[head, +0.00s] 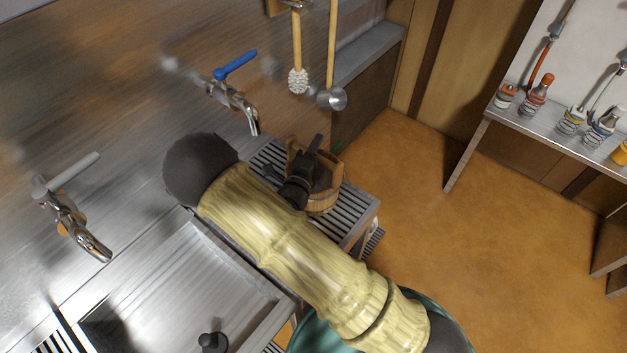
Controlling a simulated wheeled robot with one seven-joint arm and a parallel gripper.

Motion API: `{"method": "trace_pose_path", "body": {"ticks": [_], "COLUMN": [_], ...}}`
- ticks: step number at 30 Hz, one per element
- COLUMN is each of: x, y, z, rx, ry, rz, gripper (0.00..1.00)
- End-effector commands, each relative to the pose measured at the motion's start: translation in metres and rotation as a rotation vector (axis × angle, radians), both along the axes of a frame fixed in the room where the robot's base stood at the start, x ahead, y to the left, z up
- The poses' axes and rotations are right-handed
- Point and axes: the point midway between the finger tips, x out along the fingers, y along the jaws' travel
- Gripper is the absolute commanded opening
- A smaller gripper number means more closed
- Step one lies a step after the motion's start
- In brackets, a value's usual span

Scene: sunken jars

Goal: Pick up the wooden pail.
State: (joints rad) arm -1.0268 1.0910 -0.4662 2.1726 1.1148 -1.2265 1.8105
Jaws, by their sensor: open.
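The wooden pail (326,202) stands on a slatted metal rack (362,200) beside the sink, at the middle of the head view. My gripper (308,156) is dark and is at the pail, over its left side and opening. It is open. My pale yellow arm reaches up from the lower right and hides the pail's left and near side. I cannot tell whether the fingers touch the pail or whether a part of it lies between them.
A blue-handled tap (240,98) and a grey-handled tap (75,215) stick out from the metal wall. A brush (298,80) and a ladle (332,97) hang behind the pail. A teal tub (310,338) stands below my arm. The orange floor (440,250) at right is clear.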

Motion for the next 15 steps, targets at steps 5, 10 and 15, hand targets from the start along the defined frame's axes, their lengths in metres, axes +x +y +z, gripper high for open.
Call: {"method": "trace_pose_path", "body": {"ticks": [5,10,15], "x": [-0.0003,-0.0004,-0.0005], "y": [0.0001,0.0001,0.0002], "z": [-0.0001,0.0000,0.0000], "rx": [0.000,0.000,0.000], "ry": [0.000,0.000,0.000], "rz": [0.000,0.000,0.000], "gripper": [0.45,0.45,0.12]}}
